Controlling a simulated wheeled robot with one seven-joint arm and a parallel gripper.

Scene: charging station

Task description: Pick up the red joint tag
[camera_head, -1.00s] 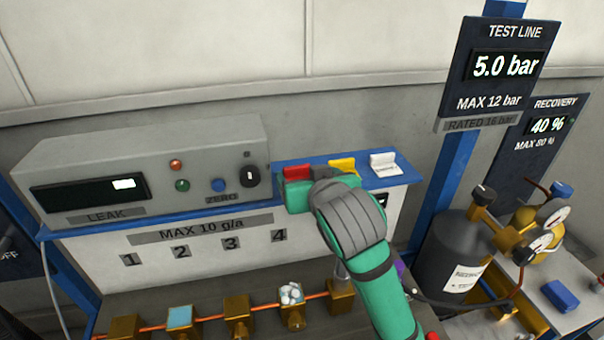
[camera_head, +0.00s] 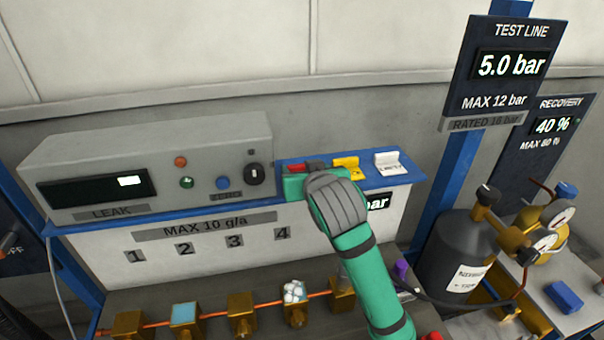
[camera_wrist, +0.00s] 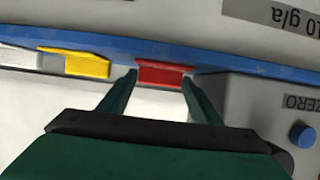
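The red joint tag (camera_wrist: 163,75) sits on the blue shelf in the wrist view, at the picture's upper middle. In the head view only a small part of the red tag (camera_head: 294,167) shows behind my arm. My gripper (camera_wrist: 159,80) is open, with one green finger on each side of the red tag. The fingertips are close to the tag's two ends; I cannot tell whether they touch it. In the head view my gripper (camera_head: 303,180) is at the shelf's left part, mostly hidden by my wrist.
A yellow tag (camera_head: 346,168) and a white tag (camera_head: 388,162) stand on the blue shelf (camera_head: 408,176) to the right. The grey leak meter (camera_head: 150,160) with its knob (camera_head: 254,174) stands close on the left. Brass blocks on an orange pipe (camera_head: 265,308) lie below.

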